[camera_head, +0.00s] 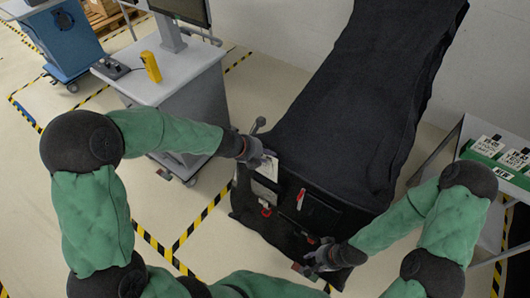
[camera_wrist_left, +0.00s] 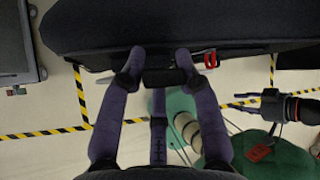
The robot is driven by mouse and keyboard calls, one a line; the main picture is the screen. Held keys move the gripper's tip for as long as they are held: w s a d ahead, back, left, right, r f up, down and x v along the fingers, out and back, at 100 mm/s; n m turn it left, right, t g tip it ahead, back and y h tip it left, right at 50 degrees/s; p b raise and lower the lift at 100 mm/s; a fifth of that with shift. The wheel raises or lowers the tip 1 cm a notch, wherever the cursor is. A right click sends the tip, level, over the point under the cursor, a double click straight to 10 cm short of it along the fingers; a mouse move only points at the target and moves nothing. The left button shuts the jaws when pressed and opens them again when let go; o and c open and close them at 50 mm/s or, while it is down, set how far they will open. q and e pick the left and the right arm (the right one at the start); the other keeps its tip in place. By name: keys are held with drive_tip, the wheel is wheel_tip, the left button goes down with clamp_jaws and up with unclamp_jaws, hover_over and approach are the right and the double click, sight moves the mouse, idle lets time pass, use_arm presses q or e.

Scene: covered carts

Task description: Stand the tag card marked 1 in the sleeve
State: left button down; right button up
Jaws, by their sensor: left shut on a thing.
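A white tag card (camera_head: 265,167) is at the fingertips of my left gripper (camera_head: 262,155), by the near left top edge of the black-covered cart (camera_head: 345,110). My left gripper is shut on it; its mark is not readable. In the left wrist view, a dark piece (camera_wrist_left: 165,77) shows between the fingers. A pale pocket, seemingly the sleeve (camera_head: 265,189), is on the cart's near face just below the card. I cannot tell whether the card's lower edge is inside it. My right gripper (camera_head: 316,257) is low by the cart's near face; its finger opening is unclear.
Red tabs (camera_head: 266,211) and a dark panel (camera_head: 318,213) are on the cart's near face. A green holder (camera_head: 500,168) with several printed cards stands on a side table at right. A grey workstation (camera_head: 165,75) with a yellow device (camera_head: 151,67) stands at left.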

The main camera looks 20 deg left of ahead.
sight(269, 169)
use_arm(q)
wheel_tip(269, 169, down, 6)
drive_tip(key=b, duration=0.5)
drive_tip(key=shift+r, duration=0.15)
drive_tip(key=shift+y, duration=0.3)
idle(1.8)
